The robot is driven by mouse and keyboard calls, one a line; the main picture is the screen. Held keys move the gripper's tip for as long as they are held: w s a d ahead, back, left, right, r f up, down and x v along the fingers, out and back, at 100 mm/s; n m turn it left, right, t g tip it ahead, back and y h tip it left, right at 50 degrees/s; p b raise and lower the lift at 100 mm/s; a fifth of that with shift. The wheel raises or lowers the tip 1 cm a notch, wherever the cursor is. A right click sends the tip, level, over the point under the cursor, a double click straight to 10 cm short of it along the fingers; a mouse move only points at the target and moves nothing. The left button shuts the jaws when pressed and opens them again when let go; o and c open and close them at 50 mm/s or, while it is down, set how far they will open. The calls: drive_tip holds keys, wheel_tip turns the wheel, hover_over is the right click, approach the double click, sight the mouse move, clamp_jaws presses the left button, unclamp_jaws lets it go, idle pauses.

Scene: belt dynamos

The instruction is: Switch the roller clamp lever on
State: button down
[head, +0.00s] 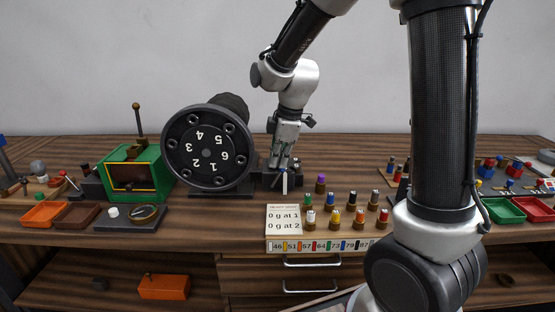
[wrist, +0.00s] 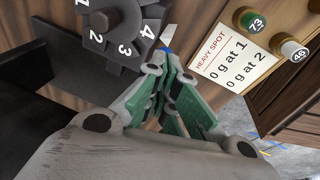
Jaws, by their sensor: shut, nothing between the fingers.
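My gripper (head: 281,166) points down just right of the large dark numbered wheel (head: 184,160). Its green-padded fingers (wrist: 174,68) are shut with nothing between them. A small pale upright piece with blue at its base, which looks like the lever (head: 285,183), stands just in front of the fingertips on a dark base. It shows in the wrist view (wrist: 169,36) right beyond the fingertips. I cannot tell whether the fingers touch it. The fingers partly hide the base and the clamp.
A card reading 0 g at 1 and 0 g at 2 (head: 284,219) lies at the front edge. Several coloured-top weights (head: 334,217) stand right of it. A green box with a knobbed rod (head: 137,172) and orange tray (head: 44,214) are at left. Green and red trays (head: 503,210) are at right.

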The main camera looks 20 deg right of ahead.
sight(277, 176)
drive_tip(key=a+r, duration=0.3)
drive_tip(key=r, duration=0.2)
drive_tip(key=shift+a, duration=0.35)
drive_tip(key=c, duration=2.2)
unclamp_jaws()
drive_tip(key=v, duration=0.8)
drive_tip(key=o, duration=0.4)
drive_tip(key=shift+d+f, duration=0.1)
drive_tip(key=shift+f, duration=0.1)
drive_tip(key=shift+c, duration=0.2)
drive_tip(key=o, duration=0.5)
drive_tip(key=f+m, duration=0.1)
drive_tip(key=f, duration=0.1)
drive_tip(key=w+d+f+g+h, duration=0.1)
drive_tip(key=f, duration=0.1)
drive_tip(key=w+f+m+g, duration=0.1)
drive_tip(key=f, duration=0.1)
drive_tip(key=shift+w+d+f+m+h, duration=0.15)
drive_tip(key=shift+d+m+h, duration=0.1)
drive_tip(key=shift+m+h, duration=0.05)
drive_tip(key=shift+c, duration=0.2)
drive_tip(key=f, duration=0.2)
drive_tip(key=f+m, duration=0.1)
drive_tip(key=f, duration=0.2)
drive_tip(key=f+m, duration=0.1)
drive_tip(key=f, duration=0.1)
drive_tip(key=shift+d+f, duration=0.15)
drive_tip(key=shift+d, duration=0.15)
drive_tip(key=shift+c, duration=0.2)
clamp_jaws()
